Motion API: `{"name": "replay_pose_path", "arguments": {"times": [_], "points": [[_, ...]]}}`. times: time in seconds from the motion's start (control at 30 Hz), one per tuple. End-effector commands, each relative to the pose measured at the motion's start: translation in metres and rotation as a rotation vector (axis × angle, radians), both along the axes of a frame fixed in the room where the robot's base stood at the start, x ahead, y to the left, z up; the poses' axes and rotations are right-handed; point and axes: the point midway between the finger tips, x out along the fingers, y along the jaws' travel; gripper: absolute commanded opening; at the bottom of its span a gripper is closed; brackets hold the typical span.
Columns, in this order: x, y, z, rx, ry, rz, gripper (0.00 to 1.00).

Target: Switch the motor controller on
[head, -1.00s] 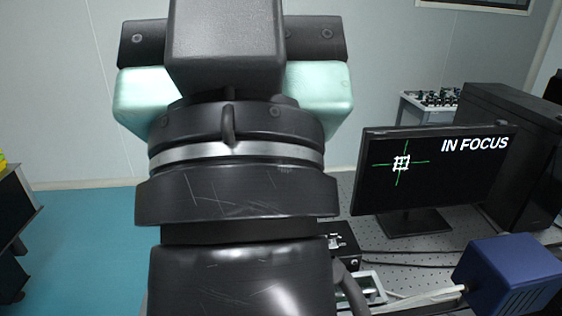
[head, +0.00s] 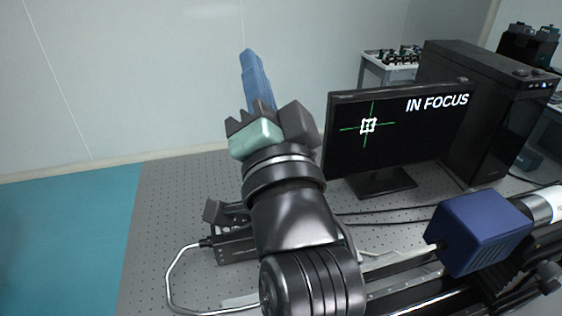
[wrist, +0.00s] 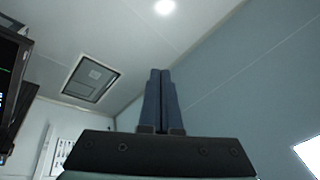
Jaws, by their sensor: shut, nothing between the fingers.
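My gripper (head: 249,54) is raised in front of the wall, with its blue fingers pointing up and pressed together. The wrist view shows the same shut fingers (wrist: 160,72) against the wall and ceiling, with nothing between them. A small black box (head: 234,248) sits on the perforated table, left of and partly behind my forearm. A grey cable loops out of its left side. It may be the motor controller; no label is readable and its switch cannot be made out. My gripper is well above the box and apart from it.
A monitor (head: 345,160) reading "IN FOCUS" stands right of my arm, with a black computer tower (head: 490,110) behind it. A blue box-shaped device (head: 480,232) on a rail is at the lower right. The left part of the optical table (head: 165,200) is bare.

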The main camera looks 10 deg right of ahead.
Motion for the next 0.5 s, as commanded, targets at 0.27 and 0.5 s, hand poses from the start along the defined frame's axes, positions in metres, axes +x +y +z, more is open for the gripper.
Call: {"name": "replay_pose_path", "arguments": {"times": [0.27,0.5], "points": [[0.018,-0.08,-0.201,1.111,0.371,0.176,0.0],[-0.023,-0.116,-0.321,1.942,0.423,0.149,0.0]]}}
